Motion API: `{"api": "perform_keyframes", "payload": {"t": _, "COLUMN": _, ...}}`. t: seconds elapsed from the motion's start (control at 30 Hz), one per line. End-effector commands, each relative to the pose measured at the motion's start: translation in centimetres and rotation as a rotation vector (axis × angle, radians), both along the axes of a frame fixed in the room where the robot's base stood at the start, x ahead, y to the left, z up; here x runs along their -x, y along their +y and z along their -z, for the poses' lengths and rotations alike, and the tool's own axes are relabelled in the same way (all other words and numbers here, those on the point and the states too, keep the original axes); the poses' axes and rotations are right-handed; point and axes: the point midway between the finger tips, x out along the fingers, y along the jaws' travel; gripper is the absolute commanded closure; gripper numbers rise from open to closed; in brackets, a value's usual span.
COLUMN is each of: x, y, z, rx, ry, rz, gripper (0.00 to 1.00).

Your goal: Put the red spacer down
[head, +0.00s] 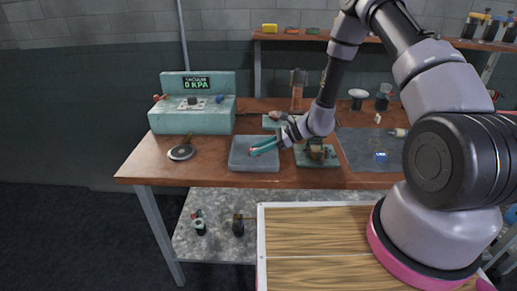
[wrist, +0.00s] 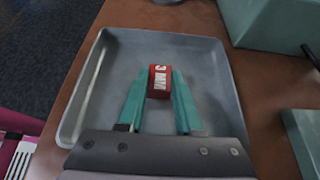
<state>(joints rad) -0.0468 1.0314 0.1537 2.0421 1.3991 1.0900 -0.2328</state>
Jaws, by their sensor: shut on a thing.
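The red spacer (wrist: 160,81) is a small red block with white lettering, part of which reads "3 MM". My gripper (wrist: 159,90) is shut on it, with one teal finger on each side. In the wrist view the spacer is over the grey tray (wrist: 83,95). Whether it touches the tray floor cannot be told. In the head view my gripper (head: 262,147) is over the same tray (head: 254,166), and the spacer there is only a tiny patch of red.
A teal vacuum unit (head: 193,118) reading 0 KPA stands behind the tray. A round dark disc (head: 181,152) lies left of it. A teal fixture (head: 318,155) stands close on the right, with a dark mat (head: 365,150) beyond. The tray around the spacer looks empty.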

Motion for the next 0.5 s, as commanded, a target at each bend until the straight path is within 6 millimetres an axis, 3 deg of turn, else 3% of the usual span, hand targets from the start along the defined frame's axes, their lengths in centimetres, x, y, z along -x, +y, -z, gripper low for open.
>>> {"api": "perform_keyframes", "payload": {"t": 0.03, "x": 0.02, "y": 0.0, "z": 0.21, "rx": 0.0, "ry": 0.001, "rz": 0.0, "gripper": 1.0}}
{"api": "perform_keyframes", "payload": {"t": 0.07, "x": 0.01, "y": 0.0, "z": 0.19, "rx": 0.0, "ry": 0.001, "rz": 0.0, "gripper": 0.59}}
{"api": "perform_keyframes", "payload": {"t": 0.1, "x": 0.01, "y": 0.0, "z": 0.17, "rx": 0.0, "ry": 0.001, "rz": 0.0, "gripper": 0.43}}
{"api": "perform_keyframes", "payload": {"t": 0.13, "x": 0.01, "y": -0.01, "z": 0.16, "rx": 0.0, "ry": 0.001, "rz": 0.0, "gripper": 0.36}}
{"api": "perform_keyframes", "payload": {"t": 0.5, "x": -0.02, "y": 0.0, "z": -0.25, "rx": 0.0, "ry": -0.001, "rz": 0.0, "gripper": 0.36}}
